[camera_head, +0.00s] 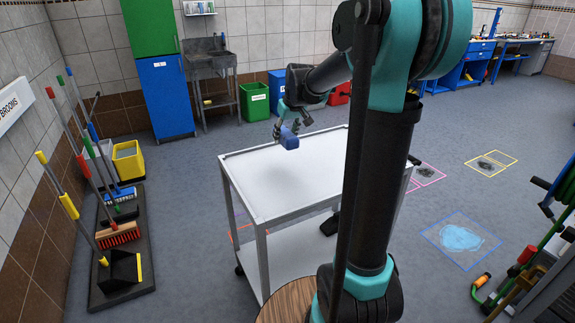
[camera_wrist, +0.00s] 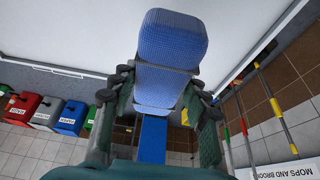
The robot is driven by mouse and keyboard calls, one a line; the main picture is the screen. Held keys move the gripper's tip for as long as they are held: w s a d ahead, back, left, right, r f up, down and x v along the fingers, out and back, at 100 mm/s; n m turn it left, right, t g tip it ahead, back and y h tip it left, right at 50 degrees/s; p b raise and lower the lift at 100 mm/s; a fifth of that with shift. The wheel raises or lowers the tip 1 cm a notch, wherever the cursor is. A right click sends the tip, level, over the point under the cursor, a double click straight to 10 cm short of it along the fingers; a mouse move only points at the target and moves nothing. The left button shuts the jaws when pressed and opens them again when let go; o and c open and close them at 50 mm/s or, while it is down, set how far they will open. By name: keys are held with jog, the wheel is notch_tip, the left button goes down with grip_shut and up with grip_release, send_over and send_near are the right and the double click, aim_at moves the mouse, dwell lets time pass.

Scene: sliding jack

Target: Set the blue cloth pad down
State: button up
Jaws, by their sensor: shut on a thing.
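The blue cloth pad (camera_head: 289,139) is held in my gripper (camera_head: 289,118) above the white top of the cart (camera_head: 262,194). In the wrist view the pad (camera_wrist: 172,40) is a rounded, textured blue block between the two fingers of my gripper (camera_wrist: 153,92). The fingers press on its sides. In the head view the pad is over the far part of the cart top, and the exact gap below it is hard to tell. My own arm hides the cart's right side.
The cart top is bare, with a raised rim. Brooms (camera_head: 117,232) stand on a dark mat at the left. A blue cabinet (camera_head: 165,98), a sink (camera_head: 209,60) and a green bin (camera_head: 254,101) line the back. Floor around the cart is mostly open.

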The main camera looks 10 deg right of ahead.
aim_at(294, 139)
notch_tip(294, 139, down, 13)
jog(key=shift+r, duration=0.2)
jog(key=shift+f, duration=0.1)
jog(key=o, duration=1.2)
jog(key=v, duration=1.1)
jog(key=shift+d, duration=0.1)
jog(key=shift+s+r, duration=0.15)
jog(key=shift+r, duration=0.2)
jog(key=shift+s, duration=0.35)
jog(key=s+d+f+m, duration=0.1)
jog(key=s+f, duration=0.3)
jog(key=s, duration=0.4)
jog(key=s+d+f+m+h, duration=0.1)
jog(key=s+f, duration=0.4)
jog(key=s, duration=0.4)
jog(key=s+f+m, duration=0.1)
jog(key=s+f, duration=0.3)
jog(key=s, duration=0.4)
jog(key=shift+s+d+f+m, duration=0.3)
jog(key=shift+d, duration=0.1)
